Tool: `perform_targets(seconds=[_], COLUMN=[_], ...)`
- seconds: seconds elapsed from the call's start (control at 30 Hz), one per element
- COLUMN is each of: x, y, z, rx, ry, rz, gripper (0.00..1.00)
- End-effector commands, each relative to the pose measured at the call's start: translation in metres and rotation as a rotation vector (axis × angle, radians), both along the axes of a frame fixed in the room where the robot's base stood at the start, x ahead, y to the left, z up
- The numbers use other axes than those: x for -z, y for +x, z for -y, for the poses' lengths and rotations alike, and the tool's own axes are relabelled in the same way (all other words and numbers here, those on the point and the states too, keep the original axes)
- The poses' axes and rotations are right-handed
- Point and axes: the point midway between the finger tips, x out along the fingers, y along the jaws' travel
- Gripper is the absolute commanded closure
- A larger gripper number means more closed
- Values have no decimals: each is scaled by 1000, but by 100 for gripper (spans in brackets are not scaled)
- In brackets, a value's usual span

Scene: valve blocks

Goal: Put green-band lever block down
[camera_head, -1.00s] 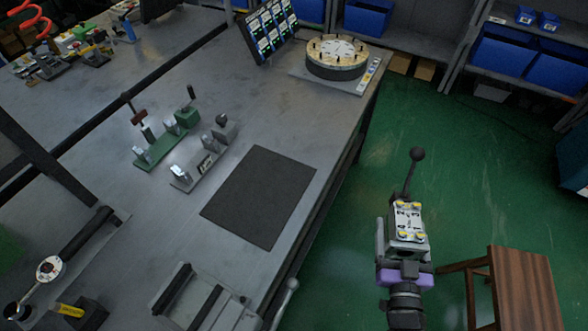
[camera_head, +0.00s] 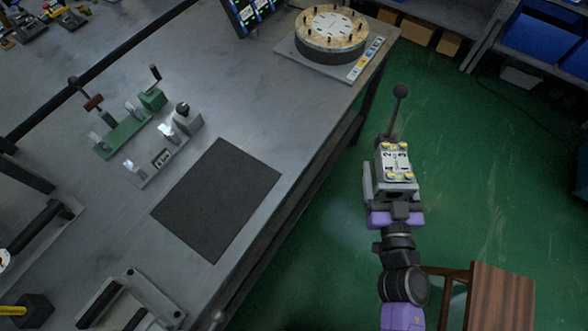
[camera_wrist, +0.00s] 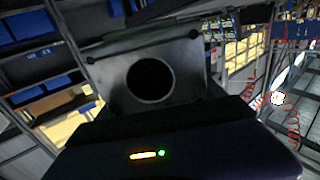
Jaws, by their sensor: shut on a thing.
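The lever block (camera_head: 393,165) is a grey valve block with a white numbered top, yellow caps and a black ball-ended lever pointing up. I cannot make out a green band on it. My gripper (camera_head: 396,212) is shut on its lower end and holds it over the green floor, right of the workbench. In the wrist view the block (camera_wrist: 150,75) shows a grey face with a round dark bore, close above my gripper (camera_wrist: 150,115). The fingertips are mostly hidden by the block.
The workbench (camera_head: 255,105) bears a dark mat (camera_head: 217,199) with a clear top. Left of it stand a green fixture (camera_head: 125,133) and a grey fixture (camera_head: 155,160). A round dial turntable (camera_head: 332,30) is at the far end. A wooden stool (camera_head: 500,297) stands at lower right.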

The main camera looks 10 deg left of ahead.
Motion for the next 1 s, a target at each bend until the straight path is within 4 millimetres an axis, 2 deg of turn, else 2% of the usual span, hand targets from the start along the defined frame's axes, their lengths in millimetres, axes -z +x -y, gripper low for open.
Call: perform_targets(seconds=[0.03, 0.37, 0.47, 0.77, 1.0], x=[-13, -49, -64, -116, -154], y=[3, 8, 7, -10, -41], z=[-11, -67, -91, -193, -277], rx=[-32, -200, -268, -550, -772], ry=[-1, -2, -1, 2, 3], rz=[10, 11, 12, 12, 12], gripper=[95, 95, 95, 95, 95])
